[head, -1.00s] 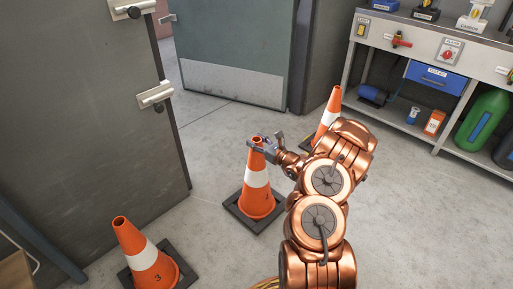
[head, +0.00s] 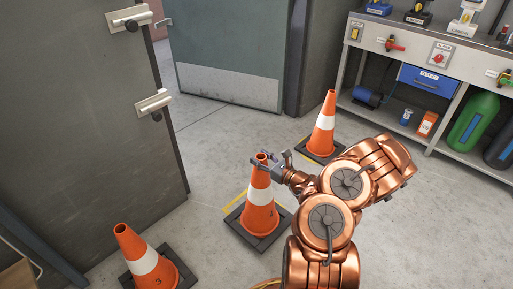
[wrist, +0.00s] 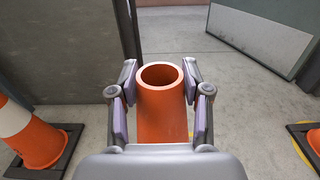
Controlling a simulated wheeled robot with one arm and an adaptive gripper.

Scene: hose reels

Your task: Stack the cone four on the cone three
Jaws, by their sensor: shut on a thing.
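The orange cone with a white band (head: 259,190) stands mid-floor in the head view, upright on its dark square base. I take it as cone four, but its number is not readable. My gripper (head: 265,161) is shut on its top rim. In the wrist view my gripper (wrist: 160,108) has one finger on each side of the orange tube (wrist: 163,112), whose open top faces up. Cone three (head: 145,262), marked 3, stands at the lower left of the head view. A cone at the left of the wrist view (wrist: 32,135) looks like cone three.
Another banded cone (head: 322,125) stands behind to the right. A grey door panel (head: 85,120) rises on the left, behind cone three. A workbench (head: 420,60) with tools and bottles stands at the right. Yellow floor marks (head: 236,208) show beside the held cone's base.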

